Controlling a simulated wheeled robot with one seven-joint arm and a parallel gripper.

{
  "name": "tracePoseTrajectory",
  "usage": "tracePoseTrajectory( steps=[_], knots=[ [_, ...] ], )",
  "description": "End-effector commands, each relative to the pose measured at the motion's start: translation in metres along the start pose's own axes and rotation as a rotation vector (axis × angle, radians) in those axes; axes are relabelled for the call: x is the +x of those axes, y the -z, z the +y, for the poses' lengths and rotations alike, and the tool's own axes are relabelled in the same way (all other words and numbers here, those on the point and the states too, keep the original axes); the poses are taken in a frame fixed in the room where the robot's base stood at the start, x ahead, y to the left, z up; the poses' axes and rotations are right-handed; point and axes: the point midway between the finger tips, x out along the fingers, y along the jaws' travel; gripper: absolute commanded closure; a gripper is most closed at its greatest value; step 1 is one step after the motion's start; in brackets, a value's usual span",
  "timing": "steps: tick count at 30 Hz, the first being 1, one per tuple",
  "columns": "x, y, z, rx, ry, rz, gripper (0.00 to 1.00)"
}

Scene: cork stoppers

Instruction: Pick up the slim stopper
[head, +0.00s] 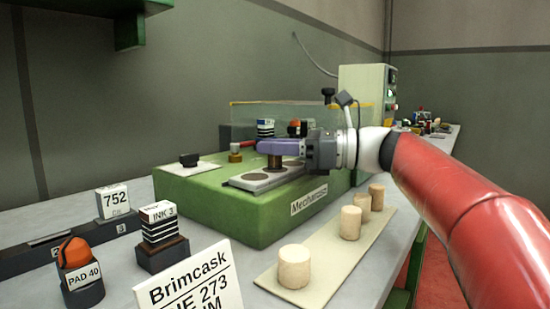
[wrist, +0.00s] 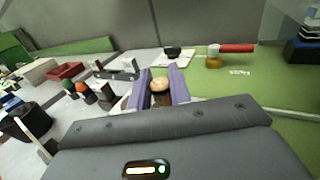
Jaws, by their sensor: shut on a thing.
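My gripper (head: 268,147) has purple fingers and reaches in from the right over a green machine. It is shut on a cork-topped piece (wrist: 160,85), seen between the two fingers in the wrist view. In the head view a brown cylinder (head: 274,161) shows just below the fingers, over a grey plate (head: 262,183) with dark round spots; whether it touches the plate I cannot tell. Several pale cork stoppers stand upright on a beige board: a wide one in front (head: 294,268), one behind it (head: 350,223), and narrower ones farther back (head: 376,194).
The green machine (head: 215,205) has a clear guard behind my gripper. A black knob on a white plate (head: 189,160) and a red-handled brass part (head: 236,152) stand on it. Labelled stamps (head: 159,225), an orange-topped pad (head: 75,253) and a Brimcask sign (head: 190,285) stand at front left.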

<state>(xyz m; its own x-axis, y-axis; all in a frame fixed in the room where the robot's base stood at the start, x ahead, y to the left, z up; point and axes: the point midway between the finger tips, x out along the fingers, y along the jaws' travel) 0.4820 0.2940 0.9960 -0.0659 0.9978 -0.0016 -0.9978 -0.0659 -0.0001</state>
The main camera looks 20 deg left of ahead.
Motion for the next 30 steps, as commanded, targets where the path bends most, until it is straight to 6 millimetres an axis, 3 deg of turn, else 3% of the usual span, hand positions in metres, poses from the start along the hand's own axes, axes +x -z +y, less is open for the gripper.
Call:
tracePoseTrajectory(
  steps=[11, 17, 20, 30],
  knots=[
    [0.0, -0.002, 0.0, -0.001, 0.0, 0.0, 1.0],
    [0.0, -0.022, 0.0, -0.003, -0.001, -0.001, 1.0],
    [0.0, -0.045, 0.0, -0.004, 0.0, -0.001, 1.0],
    [-0.001, -0.162, -0.001, -0.003, 0.001, -0.002, 1.0]
  ],
)
